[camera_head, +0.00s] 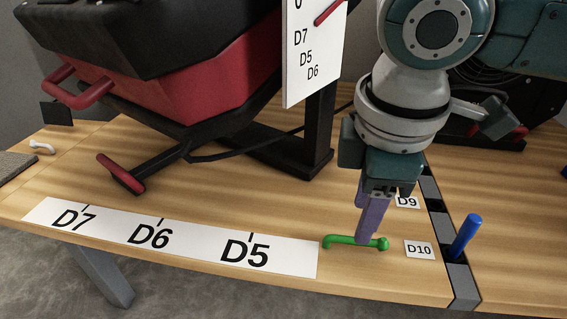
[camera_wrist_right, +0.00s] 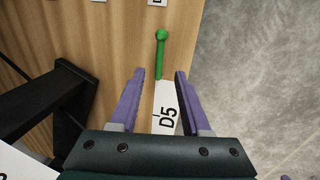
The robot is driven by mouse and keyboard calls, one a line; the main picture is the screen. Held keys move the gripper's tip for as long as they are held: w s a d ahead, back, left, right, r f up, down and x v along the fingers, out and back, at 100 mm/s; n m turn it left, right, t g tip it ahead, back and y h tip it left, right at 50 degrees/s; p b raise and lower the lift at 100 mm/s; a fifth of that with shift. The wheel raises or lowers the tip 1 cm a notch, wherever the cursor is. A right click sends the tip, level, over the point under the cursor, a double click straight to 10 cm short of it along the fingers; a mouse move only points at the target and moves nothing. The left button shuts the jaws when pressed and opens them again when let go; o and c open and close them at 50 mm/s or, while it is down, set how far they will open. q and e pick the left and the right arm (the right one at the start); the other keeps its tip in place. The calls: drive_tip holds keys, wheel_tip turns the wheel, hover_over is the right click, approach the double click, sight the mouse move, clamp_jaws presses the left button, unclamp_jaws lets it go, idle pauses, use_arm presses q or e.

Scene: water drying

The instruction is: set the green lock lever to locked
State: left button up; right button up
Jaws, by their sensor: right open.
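The green lock lever (camera_head: 343,239) lies along the table's front edge, right of the D5 label, with its ball end to the right beside the D10 tag. My right gripper (camera_head: 368,238) points down at the lever, and its purple fingers cover part of it near the ball. In the right wrist view, the fingers (camera_wrist_right: 159,74) are spread with nothing between their tips, and the lever (camera_wrist_right: 160,55) extends ahead along the gap's centre line. Whether a finger touches the lever cannot be told. My left gripper is not in view.
A blue lever (camera_head: 465,237) stands upright in the dark slotted strip at right. A white label strip (camera_head: 150,233) marked D7, D6, D5 runs along the front edge. A red and black machine (camera_head: 195,85) with a black post (camera_head: 318,130) fills the back left.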

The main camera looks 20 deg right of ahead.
drive_tip(key=f+b, duration=0.2)
drive_tip(key=f, duration=0.1)
drive_tip(key=w+f+b, duration=0.1)
drive_tip(key=f, duration=0.1)
drive_tip(key=shift+d+f, duration=0.25)
drive_tip(key=shift+d, duration=0.05)
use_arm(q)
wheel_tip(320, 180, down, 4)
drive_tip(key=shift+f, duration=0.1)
use_arm(e)
clamp_jaws()
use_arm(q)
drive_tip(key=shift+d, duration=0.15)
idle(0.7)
